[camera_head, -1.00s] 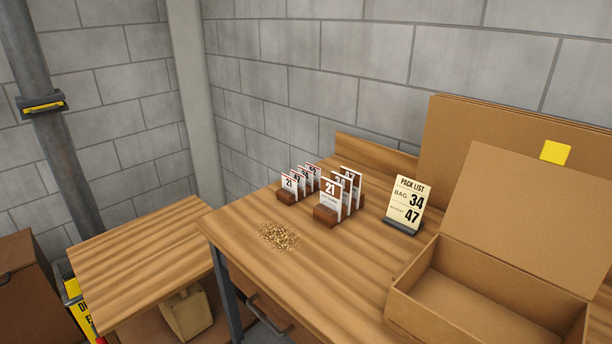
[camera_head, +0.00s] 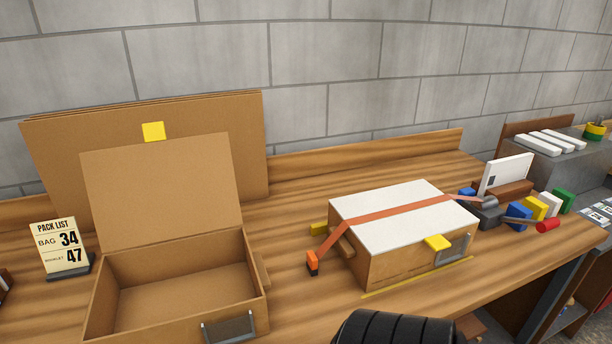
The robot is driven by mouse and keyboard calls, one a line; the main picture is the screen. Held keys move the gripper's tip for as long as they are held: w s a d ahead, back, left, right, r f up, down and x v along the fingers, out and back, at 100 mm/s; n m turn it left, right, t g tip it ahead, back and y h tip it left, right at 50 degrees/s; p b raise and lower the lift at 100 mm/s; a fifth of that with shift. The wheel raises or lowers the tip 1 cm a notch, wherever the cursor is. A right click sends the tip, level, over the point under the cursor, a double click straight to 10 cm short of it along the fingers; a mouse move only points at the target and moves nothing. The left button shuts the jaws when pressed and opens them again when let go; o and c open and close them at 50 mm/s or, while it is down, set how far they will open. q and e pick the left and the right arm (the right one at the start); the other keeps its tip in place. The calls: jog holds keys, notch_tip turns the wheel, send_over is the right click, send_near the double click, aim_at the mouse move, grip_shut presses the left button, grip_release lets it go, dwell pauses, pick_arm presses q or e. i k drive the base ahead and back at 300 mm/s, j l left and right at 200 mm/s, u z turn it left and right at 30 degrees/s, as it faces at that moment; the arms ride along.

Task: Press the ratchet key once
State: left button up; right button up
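An orange strap (camera_head: 400,212) runs over a white-topped cardboard box (camera_head: 400,268) on the bench. Its left end hangs down to an orange and black end piece (camera_head: 312,262). Its right end reaches a dark grey ratchet (camera_head: 487,214) beside the box. A grey lever with a red grip (camera_head: 548,225) extends right from the ratchet; I cannot tell whether this is the key. Neither of my grippers shows. A black ribbed part at the bottom edge may be mine, but shows no fingers.
An open empty carton (camera_head: 180,292) stands at left beside a pack list sign (camera_head: 64,250) reading bag 34, booklet 47. Blue, yellow, white and green blocks (camera_head: 536,208) stand near the red grip.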

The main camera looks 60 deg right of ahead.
aim_at(469, 193)
jog(key=z, duration=3.2)
jog(key=i+l+u, duration=0.15)
jog(key=l+u, duration=0.25)
jog(key=l, duration=0.15)
jog(key=l+u, duration=0.35)
jog(key=l, duration=0.25)
jog(key=l+u, duration=0.4)
jog(key=l, duration=0.2)
jog(key=k+l, duration=0.1)
jog(key=l, duration=1.45)
jog(key=k, duration=0.05)
